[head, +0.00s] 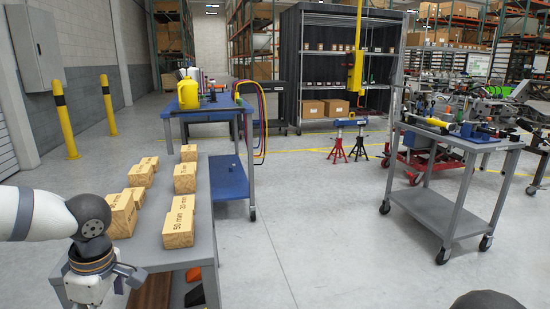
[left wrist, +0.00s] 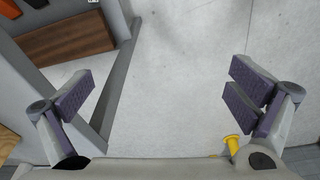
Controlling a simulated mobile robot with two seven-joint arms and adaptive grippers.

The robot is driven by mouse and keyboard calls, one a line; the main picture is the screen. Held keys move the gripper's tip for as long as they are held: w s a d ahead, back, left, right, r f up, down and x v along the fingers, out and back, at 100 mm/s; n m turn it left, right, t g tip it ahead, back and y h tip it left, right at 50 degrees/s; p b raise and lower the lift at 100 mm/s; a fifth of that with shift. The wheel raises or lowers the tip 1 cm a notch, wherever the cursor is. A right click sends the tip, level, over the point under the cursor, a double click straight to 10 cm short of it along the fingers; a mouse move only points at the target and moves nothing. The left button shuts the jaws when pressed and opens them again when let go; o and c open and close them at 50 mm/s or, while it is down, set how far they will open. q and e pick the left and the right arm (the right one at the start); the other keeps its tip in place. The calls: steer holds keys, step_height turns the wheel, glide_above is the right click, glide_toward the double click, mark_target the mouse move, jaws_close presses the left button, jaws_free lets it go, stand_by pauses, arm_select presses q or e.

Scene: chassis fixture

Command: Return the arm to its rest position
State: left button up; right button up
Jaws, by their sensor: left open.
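My left arm (head: 35,213) comes in from the left edge of the head view and bends down at a dark joint. Its wrist end hangs at the bottom left, beside the near end of the grey table with wooden blocks; the fingertips are not clear there. In the left wrist view my left gripper (left wrist: 160,95) is open, its purple-padded fingers wide apart. Nothing is between them but grey floor and a table edge farther below. My right gripper is not in view.
Several wooden blocks (head: 179,228) stand on the grey table (head: 205,245). A blue-topped cart (head: 240,110) is behind it. A grey cart (head: 440,216) with tools stands at the right. Open floor (head: 315,230) lies between.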

arm_select(q)
steer(key=s+d+f+m+t+y+p, duration=0.2)
steer(key=s+d+f+m+t+p, duration=0.15)
steer(key=s+f+m, duration=0.9)
steer(key=s+d+m+g+h, duration=0.2)
steer(key=s+g, duration=0.1)
steer(key=s, duration=1)
steer(key=s+d+f+m+g+h, duration=0.1)
steer(key=s+d+m+g, duration=0.2)
steer(key=s, duration=1.1)
steer(key=shift+h+p, duration=0.3)
steer(key=shift+h, duration=0.1)
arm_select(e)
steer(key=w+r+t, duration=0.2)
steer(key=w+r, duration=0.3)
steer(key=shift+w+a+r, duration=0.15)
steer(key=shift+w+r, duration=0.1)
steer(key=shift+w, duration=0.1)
arm_select(q)
steer(key=shift+m, duration=0.25)
